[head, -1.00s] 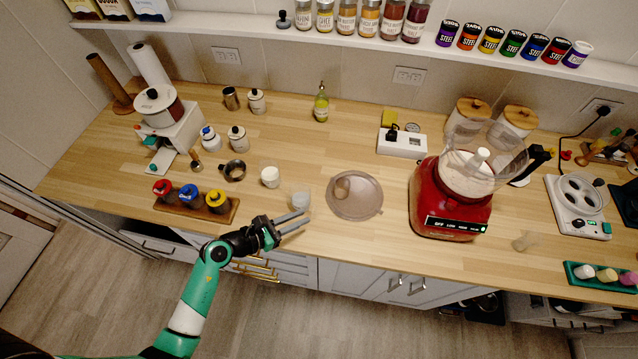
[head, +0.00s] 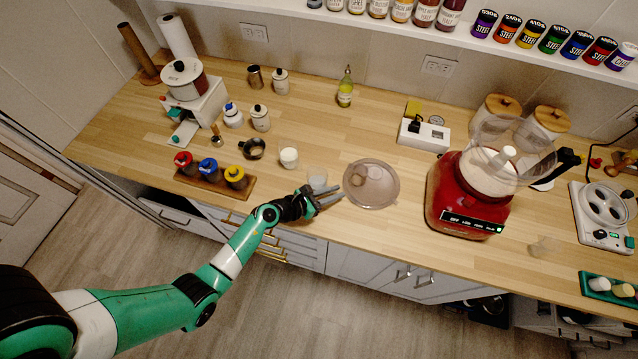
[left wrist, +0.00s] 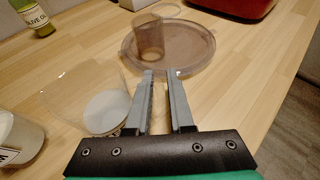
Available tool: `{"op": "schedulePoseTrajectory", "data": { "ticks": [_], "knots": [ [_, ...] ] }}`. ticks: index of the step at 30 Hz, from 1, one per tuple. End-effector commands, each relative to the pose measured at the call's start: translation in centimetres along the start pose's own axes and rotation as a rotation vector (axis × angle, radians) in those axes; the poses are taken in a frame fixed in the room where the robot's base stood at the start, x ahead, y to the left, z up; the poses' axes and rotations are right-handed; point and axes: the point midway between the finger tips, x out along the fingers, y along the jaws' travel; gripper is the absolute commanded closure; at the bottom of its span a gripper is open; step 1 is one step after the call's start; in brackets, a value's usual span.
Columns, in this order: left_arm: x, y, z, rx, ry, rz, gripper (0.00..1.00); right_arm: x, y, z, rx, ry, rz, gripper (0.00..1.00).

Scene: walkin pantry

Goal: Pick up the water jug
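No vessel is marked as the water jug. A clear, see-through vessel (head: 317,178) stands near the counter's front edge; it also shows at the left in the left wrist view (left wrist: 84,92). A brownish see-through cup (left wrist: 150,38) stands on a round translucent tray (head: 384,194). I cannot tell which of the two is the jug. My left gripper (head: 340,192) is over the counter's front edge, just right of the clear vessel and left of the tray. In the left wrist view its fingers (left wrist: 160,76) are apart, with nothing between them. My right gripper is out of view.
A white jar (head: 289,158) stands left of the clear vessel. A red blender (head: 465,195) stands right of the tray. A wooden rack with red, blue and yellow-capped jars (head: 210,182) is at the left.

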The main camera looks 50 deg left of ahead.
Motion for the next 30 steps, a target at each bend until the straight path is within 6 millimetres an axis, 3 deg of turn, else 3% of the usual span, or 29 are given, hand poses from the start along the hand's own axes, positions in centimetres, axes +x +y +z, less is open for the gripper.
{"op": "schedulePoseTrajectory", "data": {
  "ticks": [5,12,13,16,30],
  "knots": [
    [1.7,0.0,0.1,0.0,0.002,0.0,0.8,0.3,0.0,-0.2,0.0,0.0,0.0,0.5],
    [1.9,0.0,0.0,0.0,0.001,0.002,0.8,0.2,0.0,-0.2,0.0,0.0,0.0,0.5],
    [1.9,0.0,0.0,0.0,0.001,0.002,0.82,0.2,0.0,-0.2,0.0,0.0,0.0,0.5],
    [1.9,0.0,0.0,0.0,0.001,0.002,1.0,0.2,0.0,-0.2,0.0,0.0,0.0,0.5],
    [1.9,0.0,0.0,0.0,0.002,0.002,1.0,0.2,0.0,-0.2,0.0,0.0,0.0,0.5]
  ]
}}
